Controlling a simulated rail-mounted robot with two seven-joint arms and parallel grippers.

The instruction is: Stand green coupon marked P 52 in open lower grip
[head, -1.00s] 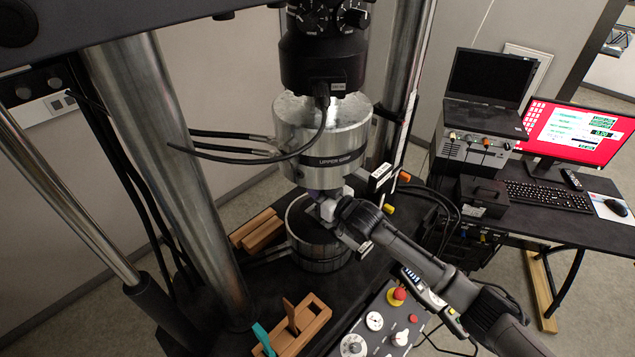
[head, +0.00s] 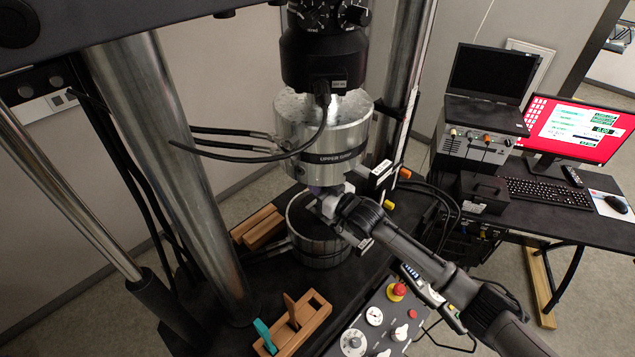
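The lower grip (head: 320,252) is a dark metal cylinder standing on the black machine bed, below the silver upper grip (head: 322,140). My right gripper (head: 325,205) is in the gap between the two grips, over the top of the lower grip. Its fingertips are small and partly hidden, so I cannot tell whether they are open or hold anything. A teal-green flat piece (head: 264,336) stands tilted at the near end of a wooden rack (head: 312,322); no marking on it is readable. A brown piece (head: 291,311) stands in the same rack. My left gripper is not in view.
Thick steel columns (head: 170,160) stand left of the grips. Wooden blocks (head: 257,229) lie behind the lower grip on its left. Black cables (head: 230,152) run to the upper grip. A control panel (head: 378,322) with a red button is at front right; a desk with a red-screened monitor (head: 575,130) stands farther right.

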